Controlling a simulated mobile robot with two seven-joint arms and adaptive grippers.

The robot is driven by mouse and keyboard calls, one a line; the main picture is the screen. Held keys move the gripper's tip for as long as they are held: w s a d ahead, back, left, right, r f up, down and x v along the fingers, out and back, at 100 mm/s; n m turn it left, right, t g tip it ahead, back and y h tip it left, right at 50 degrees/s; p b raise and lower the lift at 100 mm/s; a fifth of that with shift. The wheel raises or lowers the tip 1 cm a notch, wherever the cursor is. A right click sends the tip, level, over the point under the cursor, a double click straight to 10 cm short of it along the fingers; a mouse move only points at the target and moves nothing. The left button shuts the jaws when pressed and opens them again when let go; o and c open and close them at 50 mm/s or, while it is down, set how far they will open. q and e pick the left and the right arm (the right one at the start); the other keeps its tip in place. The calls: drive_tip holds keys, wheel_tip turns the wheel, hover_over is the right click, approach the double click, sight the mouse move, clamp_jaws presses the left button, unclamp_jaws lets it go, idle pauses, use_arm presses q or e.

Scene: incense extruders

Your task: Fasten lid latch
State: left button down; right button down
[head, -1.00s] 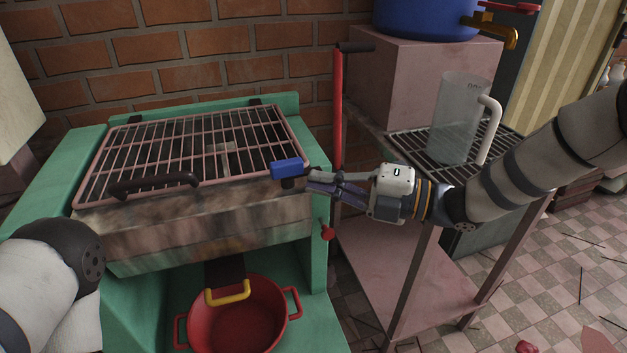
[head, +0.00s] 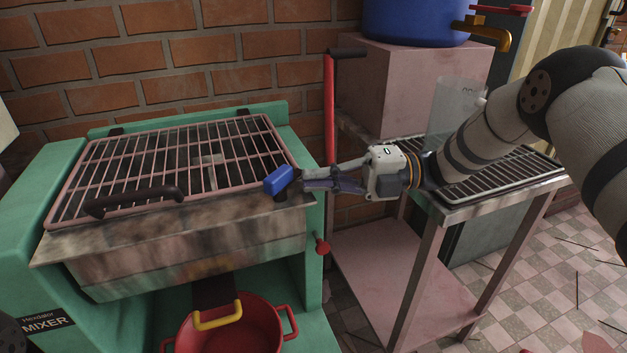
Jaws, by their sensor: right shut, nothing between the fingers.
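The mixer's lid (head: 277,132) is a pink-framed wire grate, lying down over the metal trough (head: 180,252), with a dark handle (head: 133,201) at its front. The blue-gripped latch (head: 278,180) is at the lid's front right corner, on a dark stem, its grip tilted up to the right. My right gripper (head: 302,180) comes in from the right, shut and empty, with its fingertips beside the latch's right side. I cannot tell whether they touch it. My left gripper is out of view.
A red crank lever (head: 329,115) stands just behind my right gripper. A metal rack (head: 470,196) with a clear jug (head: 455,105) stands at right, partly behind my arm. A red knob (head: 322,246) sticks out below the gripper. A red basin (head: 262,335) sits under the trough.

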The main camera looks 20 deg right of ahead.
drive_tip(key=shift+w, duration=0.15)
idle(0.5)
drive_tip(key=shift+r, duration=0.3)
wheel_tip(320, 180, up, 10)
drive_tip(key=shift+f, duration=0.25)
